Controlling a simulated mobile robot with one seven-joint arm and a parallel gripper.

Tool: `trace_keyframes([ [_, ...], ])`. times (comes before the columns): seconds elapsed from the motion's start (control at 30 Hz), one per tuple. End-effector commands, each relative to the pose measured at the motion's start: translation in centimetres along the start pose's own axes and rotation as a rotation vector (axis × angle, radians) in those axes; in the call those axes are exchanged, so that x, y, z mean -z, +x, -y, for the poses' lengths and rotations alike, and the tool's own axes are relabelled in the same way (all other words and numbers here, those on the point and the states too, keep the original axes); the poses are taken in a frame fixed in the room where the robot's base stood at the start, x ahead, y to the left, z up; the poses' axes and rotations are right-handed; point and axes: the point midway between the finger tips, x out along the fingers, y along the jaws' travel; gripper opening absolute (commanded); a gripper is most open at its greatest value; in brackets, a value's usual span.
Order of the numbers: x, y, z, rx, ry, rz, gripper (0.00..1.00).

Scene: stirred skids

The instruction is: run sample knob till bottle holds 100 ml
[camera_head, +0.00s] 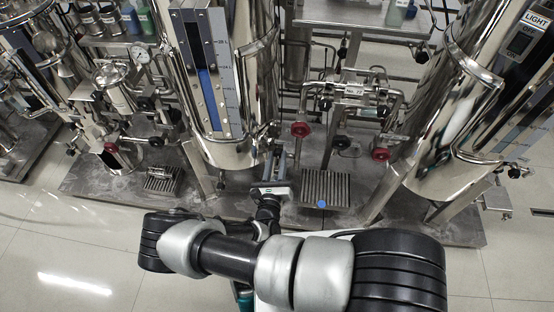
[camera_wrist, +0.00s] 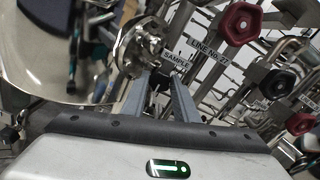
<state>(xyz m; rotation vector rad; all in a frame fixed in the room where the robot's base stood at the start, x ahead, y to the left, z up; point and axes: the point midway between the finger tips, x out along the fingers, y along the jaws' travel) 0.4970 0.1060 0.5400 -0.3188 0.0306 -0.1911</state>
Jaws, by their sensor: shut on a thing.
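My gripper (camera_wrist: 160,76) is shut at the small valve under the steel vessel, just beside the white SAMPLE tag (camera_wrist: 176,58). The sample knob is between the fingertips and mostly hidden, so how far it is turned cannot be told. In the head view my gripper (camera_head: 276,152) reaches in at the foot of the middle vessel (camera_head: 235,152), which carries a sight gauge (camera_head: 208,85) with a blue column. I cannot make out a sample bottle under the outlet or its fill level.
A ribbed grate (camera_head: 325,187) lies on the skid. Bottles (camera_head: 131,19) stand on a back shelf. The front floor is clear.

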Motion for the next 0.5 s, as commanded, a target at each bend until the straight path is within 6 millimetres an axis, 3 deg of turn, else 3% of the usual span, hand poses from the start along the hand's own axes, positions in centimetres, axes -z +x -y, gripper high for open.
trace_keyframes([
  [0.5, 0.06, -0.07, -0.12, -0.001, -0.268, 0.000, 0.04],
])
